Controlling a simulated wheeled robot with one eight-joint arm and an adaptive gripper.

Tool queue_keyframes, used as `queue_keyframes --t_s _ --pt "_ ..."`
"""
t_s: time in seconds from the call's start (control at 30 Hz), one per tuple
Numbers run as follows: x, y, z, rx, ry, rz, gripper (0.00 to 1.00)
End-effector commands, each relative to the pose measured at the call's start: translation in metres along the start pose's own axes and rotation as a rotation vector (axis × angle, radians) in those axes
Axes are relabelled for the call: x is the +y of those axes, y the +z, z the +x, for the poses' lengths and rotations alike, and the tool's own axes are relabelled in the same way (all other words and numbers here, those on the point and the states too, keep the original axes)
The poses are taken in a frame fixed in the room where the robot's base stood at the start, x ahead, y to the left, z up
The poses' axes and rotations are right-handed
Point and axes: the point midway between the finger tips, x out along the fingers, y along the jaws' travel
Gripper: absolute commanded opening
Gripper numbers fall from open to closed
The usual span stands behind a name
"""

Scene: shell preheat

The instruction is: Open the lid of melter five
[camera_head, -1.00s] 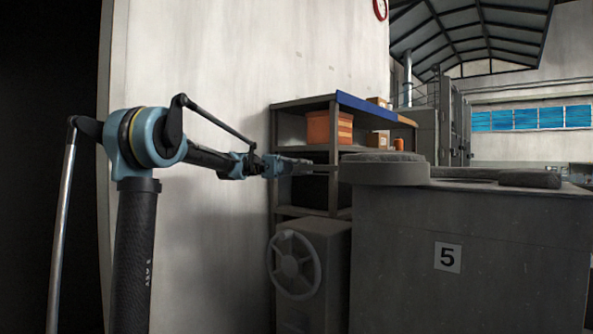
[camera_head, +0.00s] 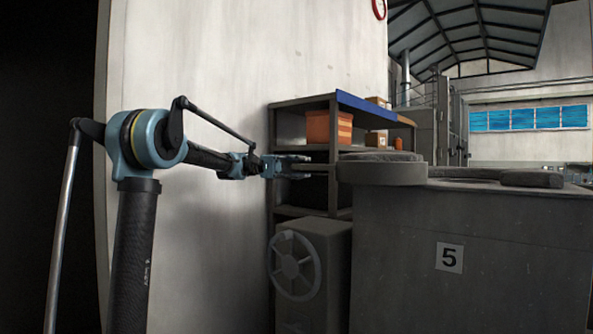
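Melter five (camera_head: 400,275) is the large grey box at the right, with a number 5 plate (camera_head: 450,257) on its front. A thick round grey lid (camera_head: 381,174) sits at its top left corner, with a raised pad on top. My gripper (camera_head: 305,168) is at the end of my arm, just left of the lid. A thin bar (camera_head: 322,168) spans between my gripper and the lid's left side. The gripper looks closed around the end of this bar, but the fingers are small and dark, so the grip is unclear.
A grey shelf (camera_head: 300,102) with orange boxes (camera_head: 329,127) stands behind my gripper. A grey unit with a round fan-like wheel (camera_head: 295,266) stands left of the melter. A flat grey pad (camera_head: 531,179) lies on the melter top. A pale wall (camera_head: 230,60) runs behind my arm.

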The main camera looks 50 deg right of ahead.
Motion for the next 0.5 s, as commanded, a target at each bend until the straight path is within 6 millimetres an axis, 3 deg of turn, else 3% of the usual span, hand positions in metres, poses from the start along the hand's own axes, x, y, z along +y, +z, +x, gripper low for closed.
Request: queue_keyframes --t_s 0.23,0.5 --pt "0.0 -0.001 -0.007 0.0 0.001 0.0 0.35" --pt "0.0 -0.001 -0.047 0.001 0.001 0.0 0.35"
